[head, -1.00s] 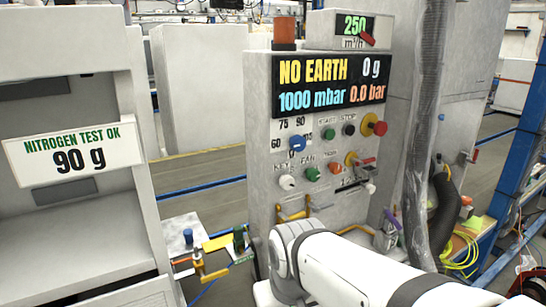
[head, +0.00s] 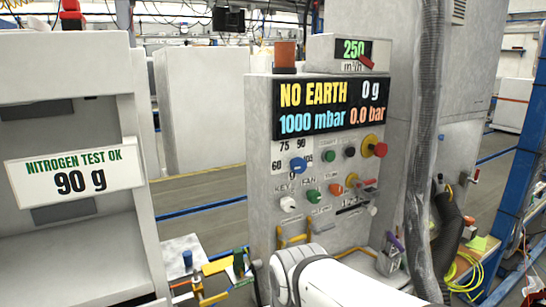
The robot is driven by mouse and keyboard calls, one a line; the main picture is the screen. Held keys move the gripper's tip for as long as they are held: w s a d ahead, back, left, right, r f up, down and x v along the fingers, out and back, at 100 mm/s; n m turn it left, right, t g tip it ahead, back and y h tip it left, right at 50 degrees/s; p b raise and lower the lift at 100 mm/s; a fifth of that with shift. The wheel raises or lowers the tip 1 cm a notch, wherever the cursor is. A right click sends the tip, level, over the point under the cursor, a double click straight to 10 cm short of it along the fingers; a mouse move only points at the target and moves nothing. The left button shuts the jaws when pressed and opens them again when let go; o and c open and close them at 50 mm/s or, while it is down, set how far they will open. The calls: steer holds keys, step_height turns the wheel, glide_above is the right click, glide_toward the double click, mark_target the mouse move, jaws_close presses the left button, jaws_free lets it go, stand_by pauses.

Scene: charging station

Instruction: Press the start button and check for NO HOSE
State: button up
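The control panel (head: 262,180) stands upright in the middle of the head view. Its display (head: 330,108) reads NO EARTH, 0 g, 1000 mbar and 0.0 bar. A green button (head: 329,156) sits below the display under a small label that appears to read START. A black button (head: 349,151) is just right of it. A red mushroom knob on yellow (head: 374,149) is further right. My white arm reaches in from the bottom in front of the panel's lower part. My gripper cannot be made out.
A blue knob (head: 298,165), a white key knob (head: 288,204), a green FAN button (head: 313,196) and an orange button (head: 335,189) crowd the panel. A thick grey hose (head: 424,150) hangs at right. A sign (head: 75,175) reading NITROGEN TEST OK, 90 g is at left.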

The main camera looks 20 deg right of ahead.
jaws_close()
stand_by(1.3)
